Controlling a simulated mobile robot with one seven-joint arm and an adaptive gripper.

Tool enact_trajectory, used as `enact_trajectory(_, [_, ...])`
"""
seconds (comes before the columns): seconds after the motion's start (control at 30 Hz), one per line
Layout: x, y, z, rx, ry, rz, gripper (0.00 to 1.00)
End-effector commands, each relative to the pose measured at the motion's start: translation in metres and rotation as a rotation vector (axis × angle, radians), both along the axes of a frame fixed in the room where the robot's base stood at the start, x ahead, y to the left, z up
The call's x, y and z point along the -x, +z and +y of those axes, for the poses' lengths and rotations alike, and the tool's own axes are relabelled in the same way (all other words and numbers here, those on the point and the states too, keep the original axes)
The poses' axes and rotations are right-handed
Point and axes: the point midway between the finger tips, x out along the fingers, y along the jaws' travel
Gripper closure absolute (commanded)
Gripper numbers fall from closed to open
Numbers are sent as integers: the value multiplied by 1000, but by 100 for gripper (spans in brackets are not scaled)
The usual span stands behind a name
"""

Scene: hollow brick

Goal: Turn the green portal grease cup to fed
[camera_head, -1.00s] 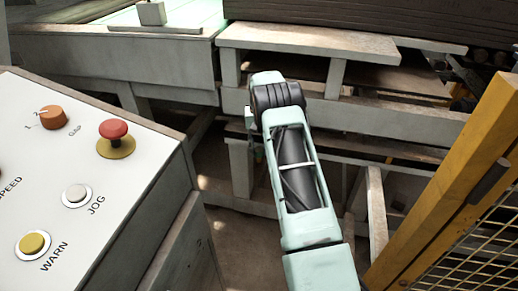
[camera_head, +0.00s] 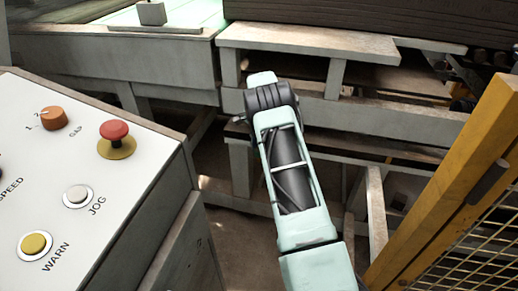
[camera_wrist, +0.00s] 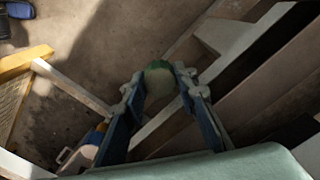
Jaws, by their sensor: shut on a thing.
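The green portal grease cup (camera_wrist: 159,66) shows in the wrist view as a small rounded green-topped thing with a paler body. My gripper (camera_wrist: 160,80) has one finger on each side of it and is shut on it. The cup's turned position, any mark for fed and its lower part cannot be made out. In the head view, my arm hides the gripper, and I cannot pick out the cup there.
A control panel (camera_head: 95,175) with knobs and buttons stands at the left. A yellow post (camera_head: 450,185) with wire mesh is at the right. Grey frame beams (camera_head: 300,42) lie behind my arm. The wrist view shows bare floor (camera_wrist: 105,45) at upper left.

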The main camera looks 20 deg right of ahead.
Motion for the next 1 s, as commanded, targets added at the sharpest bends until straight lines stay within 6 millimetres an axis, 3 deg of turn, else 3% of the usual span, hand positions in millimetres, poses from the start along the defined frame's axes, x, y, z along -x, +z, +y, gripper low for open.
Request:
enact_trajectory(0.4, [0, 1, 0, 1, -193, -1, 97])
enact_trajectory(0.97, [0, 1, 0, 0, -222, -1, 97])
enact_trajectory(1.0, [-1, 1, 0, 0, -221, -1, 70])
